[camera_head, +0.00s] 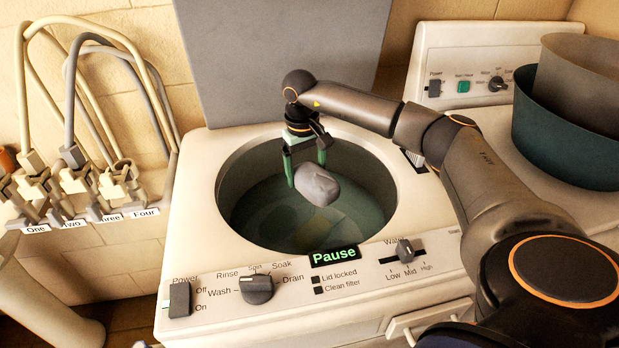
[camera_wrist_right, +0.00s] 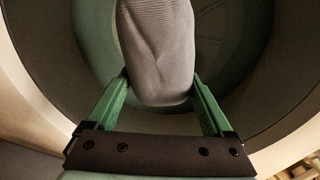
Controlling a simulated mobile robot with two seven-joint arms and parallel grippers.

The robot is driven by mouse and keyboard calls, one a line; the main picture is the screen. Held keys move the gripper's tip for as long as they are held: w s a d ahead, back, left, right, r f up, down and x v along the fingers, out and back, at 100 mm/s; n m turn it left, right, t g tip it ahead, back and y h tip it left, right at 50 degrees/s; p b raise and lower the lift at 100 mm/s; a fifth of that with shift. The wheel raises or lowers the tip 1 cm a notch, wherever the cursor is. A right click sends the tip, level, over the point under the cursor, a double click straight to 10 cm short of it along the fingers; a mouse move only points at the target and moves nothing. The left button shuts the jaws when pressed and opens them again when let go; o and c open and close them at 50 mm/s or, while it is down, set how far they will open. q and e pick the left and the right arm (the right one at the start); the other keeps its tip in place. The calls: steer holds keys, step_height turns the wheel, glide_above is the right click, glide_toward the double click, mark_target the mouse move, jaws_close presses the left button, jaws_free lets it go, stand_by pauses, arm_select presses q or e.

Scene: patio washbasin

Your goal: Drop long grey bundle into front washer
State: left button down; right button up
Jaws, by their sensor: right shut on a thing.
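The long grey bundle (camera_head: 318,186) is a rounded grey cloth roll. My right gripper (camera_head: 306,174) has green fingers and is shut on it. The gripper holds it over the round opening of the front washer (camera_head: 215,262), whose lid (camera_head: 285,60) stands raised behind. In the right wrist view the bundle (camera_wrist_right: 158,50) sits between the two green fingers (camera_wrist_right: 158,92), with the tub (camera_wrist_right: 240,50) around and beyond it. The bundle's far end is cut off by that picture's top edge. My left gripper is not in view.
The front panel has a power switch (camera_head: 180,299), a wash knob (camera_head: 257,287) and a "Pause" display (camera_head: 334,256). A second machine (camera_head: 470,60) at the right back carries stacked tubs (camera_head: 560,150). Several hoses and taps (camera_head: 75,180) are on the left wall.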

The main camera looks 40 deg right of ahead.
steer(key=shift+f, duration=0.1)
steer(key=o, duration=1.3)
steer(key=r, duration=0.8)
steer(key=r+b, duration=0.1)
steer(key=r, duration=0.3)
steer(key=shift+w+a+r, duration=0.1)
steer(key=shift+a+r, duration=0.2)
steer(key=shift+a, duration=0.05)
steer(key=shift+f, duration=0.1)
